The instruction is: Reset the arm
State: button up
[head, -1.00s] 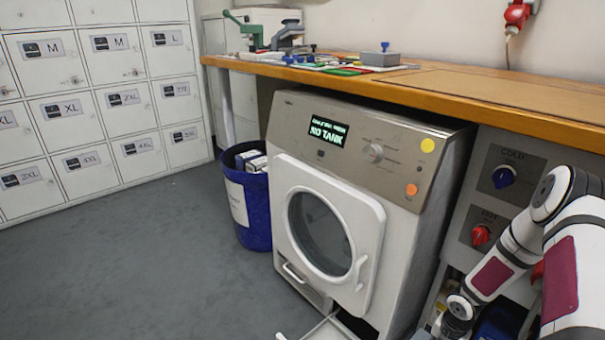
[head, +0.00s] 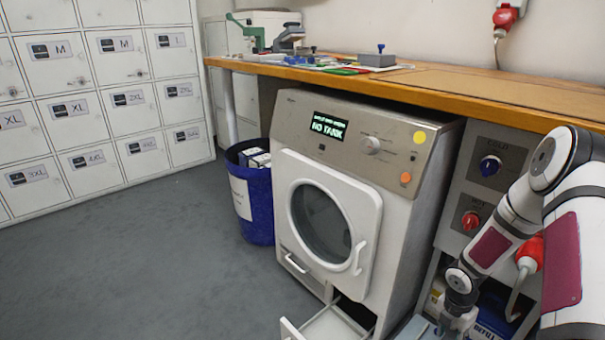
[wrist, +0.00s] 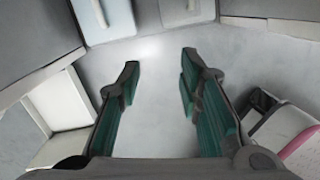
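My arm, white with dark red panels, is bent at the lower right of the head view, in front of the area beside the washing machine. My gripper (wrist: 160,68) is open in the wrist view, its two green-padded fingers wide apart with nothing between them. It points at a bare grey surface. In the head view the arm's lower end runs down to the bottom edge, and the fingers cannot be made out there.
A washing machine (head: 390,190) showing "NO TANK" stands under the wooden worktop (head: 470,93), its door shut and lower drawer (head: 330,328) pulled out. A blue bin (head: 258,210) stands to its left. White lockers (head: 75,128) line the left. The grey floor (head: 150,265) is clear.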

notch_tip(320, 180, up, 25)
jog(key=s+a+m+h, duration=0.2)
jog(key=a+m+h, duration=0.1)
jog(key=m, duration=0.5)
jog(key=s+a+r+m, duration=0.4)
jog(key=s+r, duration=0.1)
jog(key=r, duration=0.2)
jog(key=s+a+r+m, duration=0.3)
jog(key=s+r, duration=0.1)
jog(key=r, duration=0.2)
jog(key=s+a+r+m+y+p, duration=0.1)
jog(key=s+a+r+m+y, duration=0.2)
jog(key=s+a, duration=0.55)
jog(key=s+a+r+m+y, duration=0.1)
jog(key=s+a+r+m, duration=0.35)
jog(key=s, duration=0.65)
notch_tip(320, 180, up, 38)
jog(key=t+p, duration=0.4)
jog(key=p, duration=3.4)
jog(key=shift+a+m, duration=0.15)
jog(key=shift+m, duration=0.3)
